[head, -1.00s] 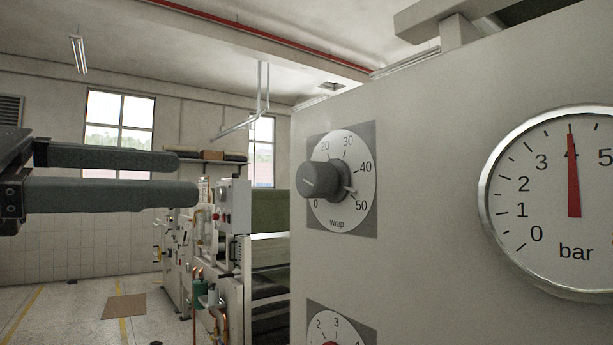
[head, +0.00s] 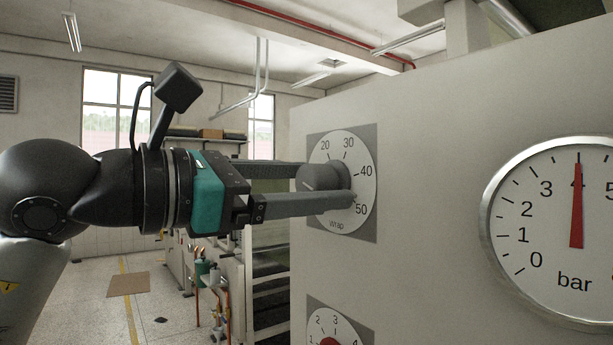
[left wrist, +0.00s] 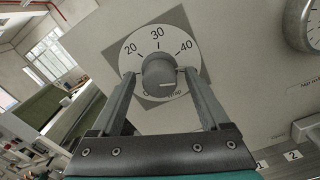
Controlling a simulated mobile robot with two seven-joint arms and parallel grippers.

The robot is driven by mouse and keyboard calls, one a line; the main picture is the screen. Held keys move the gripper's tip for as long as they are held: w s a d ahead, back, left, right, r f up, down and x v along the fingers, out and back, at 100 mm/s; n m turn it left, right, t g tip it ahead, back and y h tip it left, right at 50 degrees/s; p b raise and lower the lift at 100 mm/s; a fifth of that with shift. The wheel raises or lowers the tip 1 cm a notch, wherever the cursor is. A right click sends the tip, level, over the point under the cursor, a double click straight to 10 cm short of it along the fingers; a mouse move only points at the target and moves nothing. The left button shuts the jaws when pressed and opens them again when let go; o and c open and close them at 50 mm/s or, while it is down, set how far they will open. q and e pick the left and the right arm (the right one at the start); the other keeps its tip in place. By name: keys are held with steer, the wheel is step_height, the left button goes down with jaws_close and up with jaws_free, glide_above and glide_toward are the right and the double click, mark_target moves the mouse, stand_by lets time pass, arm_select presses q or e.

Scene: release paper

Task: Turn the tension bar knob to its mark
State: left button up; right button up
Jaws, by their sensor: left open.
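A round grey knob (head: 318,178) sits on a white dial marked Wrap (head: 355,180) with numbers up to 50. My left gripper (head: 330,187) is open around this knob, one finger on each side. In the left wrist view the knob (left wrist: 158,76) stands between the two fingertips, with small gaps beside it. A lower dial with a red knob (head: 330,341) is cut off by the bottom edge. The bar gauge (head: 547,240) has its red needle at 4. My right gripper is not in view.
The dials and gauge are on a flat pale panel (head: 430,200). Part of the gauge (left wrist: 309,25) shows at the upper right of the left wrist view. Machinery with pipes (head: 215,280) stands behind, left of the panel. The floor at the left is mostly clear.

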arm_select(q)
jaws_close()
stand_by(0.8)
